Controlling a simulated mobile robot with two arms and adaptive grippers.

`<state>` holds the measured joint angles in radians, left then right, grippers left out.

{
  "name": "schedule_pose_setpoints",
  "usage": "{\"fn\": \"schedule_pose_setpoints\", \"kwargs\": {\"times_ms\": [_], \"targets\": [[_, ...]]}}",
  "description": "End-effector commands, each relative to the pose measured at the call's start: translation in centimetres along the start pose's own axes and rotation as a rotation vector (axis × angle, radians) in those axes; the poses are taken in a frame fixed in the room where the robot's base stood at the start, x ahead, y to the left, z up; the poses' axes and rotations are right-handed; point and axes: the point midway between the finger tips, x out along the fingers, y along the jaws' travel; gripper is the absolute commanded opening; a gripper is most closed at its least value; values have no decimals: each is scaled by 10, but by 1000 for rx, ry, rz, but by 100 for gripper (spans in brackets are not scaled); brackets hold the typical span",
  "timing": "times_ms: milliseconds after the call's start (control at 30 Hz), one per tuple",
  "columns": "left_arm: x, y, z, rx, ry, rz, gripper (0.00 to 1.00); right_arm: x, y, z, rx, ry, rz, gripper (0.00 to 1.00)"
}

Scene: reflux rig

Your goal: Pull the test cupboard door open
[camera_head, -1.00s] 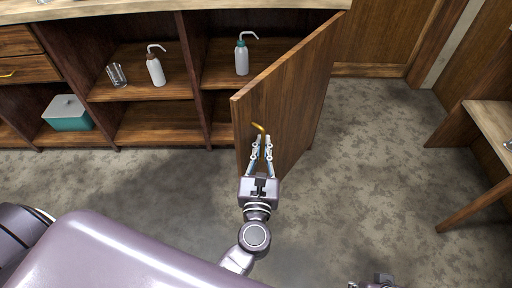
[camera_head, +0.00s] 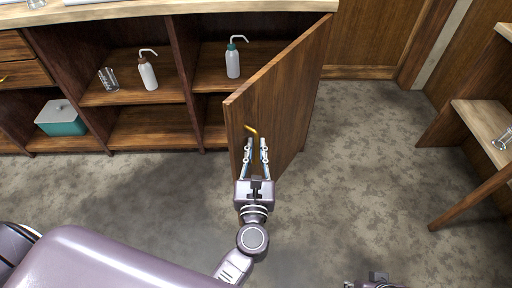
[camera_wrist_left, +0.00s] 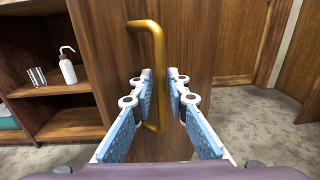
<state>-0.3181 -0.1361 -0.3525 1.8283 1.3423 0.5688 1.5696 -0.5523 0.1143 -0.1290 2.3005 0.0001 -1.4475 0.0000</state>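The cupboard door (camera_head: 283,100) stands swung wide open, jutting out from the cupboard front toward me. Its brass bar handle (camera_head: 251,130) is near the door's free edge and shows large in the left wrist view (camera_wrist_left: 157,60). My left gripper (camera_head: 256,144) is at the handle, with one finger on each side of its lower part. In the left wrist view, the fingers (camera_wrist_left: 163,78) are parted with a gap around the bar, so the gripper looks open. My right gripper (camera_head: 376,281) shows only in part at the bottom edge, and its fingers cannot be made out.
Inside the cupboard are two wash bottles (camera_head: 147,71) (camera_head: 233,60), a glass beaker (camera_head: 108,79) and a teal box (camera_head: 61,118). A wooden side table (camera_head: 482,125) stands at the right. The floor between door and table is clear.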

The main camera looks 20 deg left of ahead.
Motion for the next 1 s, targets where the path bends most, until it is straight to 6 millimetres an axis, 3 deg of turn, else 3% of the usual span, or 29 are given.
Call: {"fn": "schedule_pose_setpoints", "kwargs": {"times_ms": [167, 600, 800, 1000], "targets": [[-13, 0, 0, 0, 0, -1, 15, 0, 0, 0, -1, 1, 1, 26], [-100, 0, -1, 2, 3, -2, 15, 0, 1, 1, -1, -2, 2, 26], [-118, 1, -1, 1, 1, 1, 15, 0, 1, 1, -1, -3, 2, 26], [-120, 1, 0, 0, 1, 1, 15, 0, 1, 1, -1, -3, 2, 26]]}}
